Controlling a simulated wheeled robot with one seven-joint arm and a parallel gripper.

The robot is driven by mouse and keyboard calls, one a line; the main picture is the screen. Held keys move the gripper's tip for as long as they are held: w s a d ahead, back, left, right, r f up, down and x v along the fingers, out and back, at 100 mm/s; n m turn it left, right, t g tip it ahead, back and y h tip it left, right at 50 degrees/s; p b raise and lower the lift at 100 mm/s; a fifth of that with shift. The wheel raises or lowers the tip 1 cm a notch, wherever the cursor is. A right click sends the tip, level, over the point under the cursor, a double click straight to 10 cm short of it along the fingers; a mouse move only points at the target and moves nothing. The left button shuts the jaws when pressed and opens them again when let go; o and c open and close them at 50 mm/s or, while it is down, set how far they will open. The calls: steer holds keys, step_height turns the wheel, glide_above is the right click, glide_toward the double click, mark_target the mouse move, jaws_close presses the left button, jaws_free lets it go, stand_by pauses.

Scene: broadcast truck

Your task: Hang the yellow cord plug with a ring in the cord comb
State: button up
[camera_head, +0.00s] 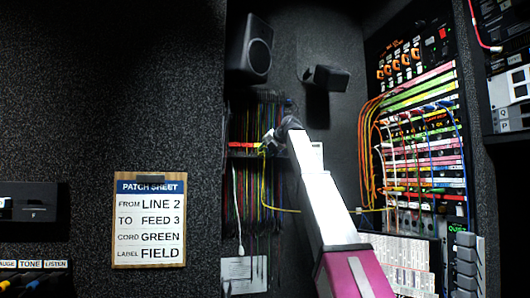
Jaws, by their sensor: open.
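The cord comb (236,152) is a rack on the back wall with many thin coloured cords hanging from it. My gripper (268,144) is at the comb's right part, at the end of my white arm, and is open. A yellow cord (263,185) drops from beside the gripper, then bends right and runs behind my arm towards the patch bay. The yellow plug's end is at or beside the fingers; it is too small to tell its ring or whether it sits in the comb.
The patch bay (420,150) with several plugged cords stands at the right. A white cord (239,205) hangs left of the yellow one. Two speakers (250,48) (330,78) are above.

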steer(key=o, duration=0.9)
steer(key=shift+s+d+f, duration=0.1)
steer(key=shift+s+f, duration=0.05)
steer(key=shift+s, duration=0.35)
steer(key=shift+s+d, duration=0.15)
steer(key=shift+s, duration=0.6)
steer(key=shift+s+d, duration=0.25)
steer(key=shift+s, duration=1)
steer(key=shift+s+d, duration=0.2)
steer(key=shift+s, duration=1)
